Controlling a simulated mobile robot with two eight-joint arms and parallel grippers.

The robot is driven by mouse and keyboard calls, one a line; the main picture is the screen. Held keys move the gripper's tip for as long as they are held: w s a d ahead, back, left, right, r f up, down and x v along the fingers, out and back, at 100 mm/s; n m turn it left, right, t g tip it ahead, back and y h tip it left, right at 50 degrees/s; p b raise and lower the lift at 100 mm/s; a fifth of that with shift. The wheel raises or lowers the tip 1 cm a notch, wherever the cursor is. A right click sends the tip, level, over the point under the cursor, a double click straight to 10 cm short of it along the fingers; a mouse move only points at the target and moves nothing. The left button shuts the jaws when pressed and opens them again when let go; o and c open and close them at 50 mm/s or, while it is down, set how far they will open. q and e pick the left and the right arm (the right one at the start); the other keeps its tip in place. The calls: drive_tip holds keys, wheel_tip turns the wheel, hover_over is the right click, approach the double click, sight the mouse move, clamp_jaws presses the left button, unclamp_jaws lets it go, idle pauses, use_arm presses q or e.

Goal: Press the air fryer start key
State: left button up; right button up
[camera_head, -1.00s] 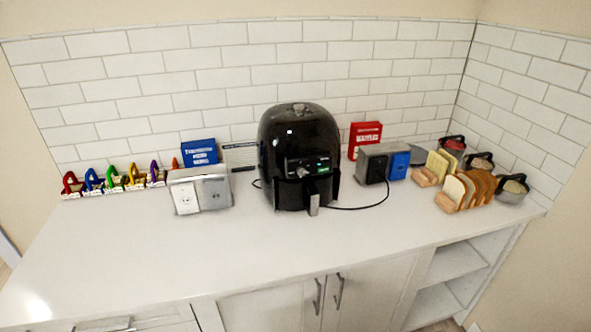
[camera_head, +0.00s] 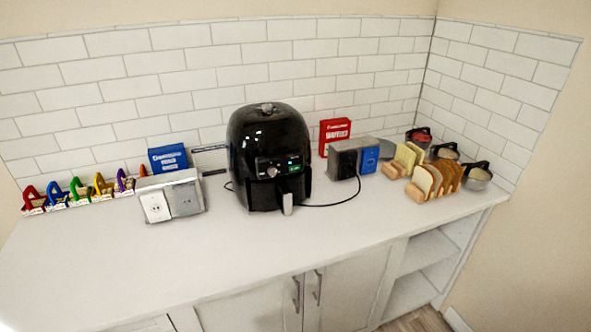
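The black air fryer (camera_head: 268,140) stands upright on the white counter against the tiled wall, near the middle of the head view. The start key is too small to tell apart. Neither of my grippers shows in the view.
A grey outlet box (camera_head: 184,199) stands left of the fryer; a dark outlet box (camera_head: 345,160) with a cord stands right. Bread slices in a rack (camera_head: 436,182) and lidded jars (camera_head: 478,174) sit farther right. The front of the counter (camera_head: 200,265) is clear.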

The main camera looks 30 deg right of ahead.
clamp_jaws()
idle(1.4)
